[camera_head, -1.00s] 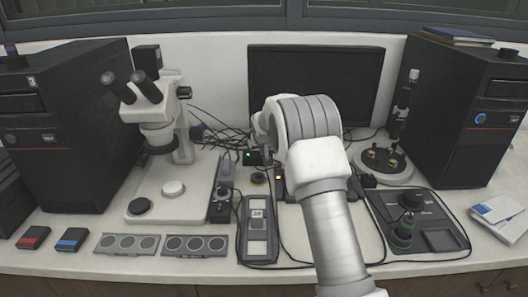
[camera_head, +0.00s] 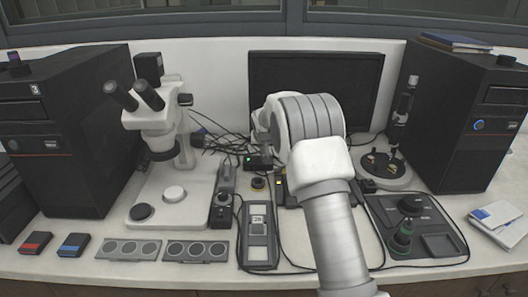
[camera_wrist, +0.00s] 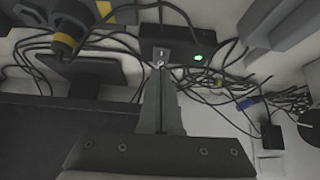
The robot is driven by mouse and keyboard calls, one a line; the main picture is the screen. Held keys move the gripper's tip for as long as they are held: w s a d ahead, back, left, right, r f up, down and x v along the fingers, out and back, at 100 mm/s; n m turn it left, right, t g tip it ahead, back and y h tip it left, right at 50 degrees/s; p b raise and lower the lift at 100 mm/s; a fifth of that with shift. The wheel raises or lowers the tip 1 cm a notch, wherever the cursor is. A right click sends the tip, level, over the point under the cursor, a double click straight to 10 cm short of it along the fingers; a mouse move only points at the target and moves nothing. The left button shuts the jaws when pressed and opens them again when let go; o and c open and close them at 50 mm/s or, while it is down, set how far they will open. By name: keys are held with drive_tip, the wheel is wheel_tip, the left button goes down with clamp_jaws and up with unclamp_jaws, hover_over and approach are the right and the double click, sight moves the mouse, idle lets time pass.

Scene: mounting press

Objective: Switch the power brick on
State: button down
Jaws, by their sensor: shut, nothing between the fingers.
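The power brick (camera_wrist: 188,42) is a low black box at the upper middle of the wrist view, with a green light lit on its near face. In the head view the power brick (camera_head: 259,163) shows small, with the same green light, among cables just left of my arm. My gripper (camera_wrist: 160,62) is shut and empty, its fingertips overlapping the left part of the brick's near face. I cannot tell whether they touch it. A switch is not clearly visible; the fingertips cover that spot. In the head view my arm hides the gripper.
Loose cables (camera_wrist: 235,90) run around the brick. A black knob with a yellow ring (camera_wrist: 70,28) stands to its left in the wrist view. The microscope (camera_head: 160,130) is left of my arm, the monitor (camera_head: 300,85) behind it, and a soldering-type station (camera_head: 415,225) right.

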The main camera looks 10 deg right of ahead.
drive_tip(key=v, duration=1.2)
drive_tip(key=shift+s+f, duration=0.3)
drive_tip(key=shift+s, duration=0.15)
drive_tip(key=shift+p, duration=0.3)
